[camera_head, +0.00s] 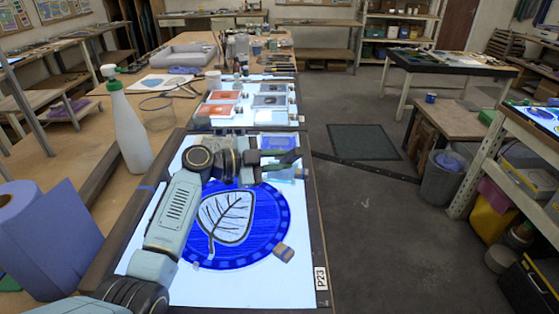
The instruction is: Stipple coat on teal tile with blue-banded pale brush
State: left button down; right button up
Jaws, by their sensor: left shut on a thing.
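My left gripper (288,159) reaches over the far end of the lit panel (300,290), its dark fingers pointing right. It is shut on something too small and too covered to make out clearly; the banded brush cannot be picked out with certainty. A pale blue-teal tile (279,173) lies on the panel below the gripper, partly hidden by it. A blue-violet tile (280,143) lies just beyond. Whether anything touches the teal tile cannot be told. My right gripper is not in view.
A blue round glass piece (268,228) with a pale leaf fills the panel's middle. A tan block (284,253) touches its lower right edge. A spray bottle (128,125) and a blue roll (45,240) stand left. More lit panels (222,121) lie behind.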

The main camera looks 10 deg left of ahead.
pick_arm(q)
jog(key=shift+f+b, duration=0.2)
jog(key=shift+b, duration=0.55)
dwell(1.4)
jog(key=shift+r, duration=0.1)
jog(key=shift+r+p, duration=0.3)
jog(key=shift+r, duration=0.8)
jog(key=shift+r+p, duration=0.3)
jog(key=shift+r, duration=1.75)
jog(key=shift+r, duration=0.1)
